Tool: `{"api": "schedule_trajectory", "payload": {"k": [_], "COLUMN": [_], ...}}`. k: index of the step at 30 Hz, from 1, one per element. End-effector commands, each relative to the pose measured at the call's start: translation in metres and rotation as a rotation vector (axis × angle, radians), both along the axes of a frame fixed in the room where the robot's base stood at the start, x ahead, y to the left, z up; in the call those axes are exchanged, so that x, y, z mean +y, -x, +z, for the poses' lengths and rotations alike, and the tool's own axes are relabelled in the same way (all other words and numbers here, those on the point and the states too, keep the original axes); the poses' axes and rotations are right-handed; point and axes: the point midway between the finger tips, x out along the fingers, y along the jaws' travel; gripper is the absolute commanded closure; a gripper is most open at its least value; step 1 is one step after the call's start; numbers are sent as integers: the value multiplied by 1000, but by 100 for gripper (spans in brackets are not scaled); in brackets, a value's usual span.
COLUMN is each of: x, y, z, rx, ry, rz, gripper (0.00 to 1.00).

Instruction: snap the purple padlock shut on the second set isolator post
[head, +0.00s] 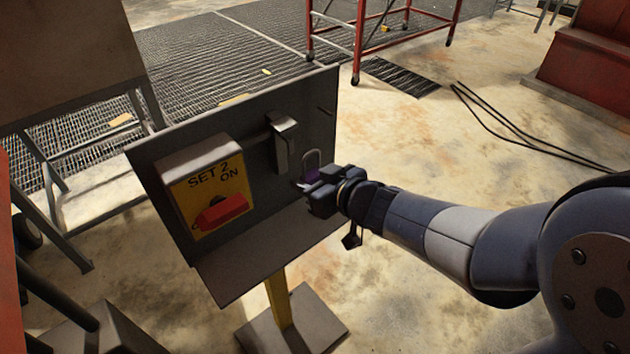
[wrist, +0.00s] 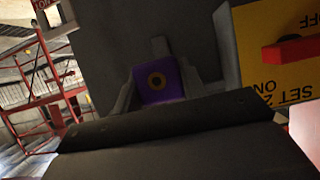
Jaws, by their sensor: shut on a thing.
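The purple padlock (head: 311,175) is between the jaws of my gripper (head: 313,187), with its grey shackle standing up above them in the head view. In the wrist view the purple body (wrist: 158,82) shows a round brass-coloured face with a dark centre. My gripper is shut on it, in front of the dark panel. The isolator post, a grey bracket (head: 283,142), sticks out of the panel to the upper left of the padlock, and the padlock looks apart from it. The yellow SET 2 isolator box (head: 205,185) has a red handle (head: 221,212).
The dark panel (head: 305,105) stands on a yellow pedestal (head: 279,300) with a ledge (head: 265,262) along its lower edge. A red wheeled frame (head: 358,45) stands behind. Black cables (head: 500,120) lie on the floor at right.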

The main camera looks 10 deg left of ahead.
Motion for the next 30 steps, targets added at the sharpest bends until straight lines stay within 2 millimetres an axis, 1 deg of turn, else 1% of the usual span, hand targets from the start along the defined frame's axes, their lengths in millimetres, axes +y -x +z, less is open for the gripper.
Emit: {"api": "schedule_trajectory", "payload": {"k": [30], "x": [27], "y": [-23], "z": [-1], "rx": [0], "ry": [-1], "rz": [1], "gripper": [86]}}
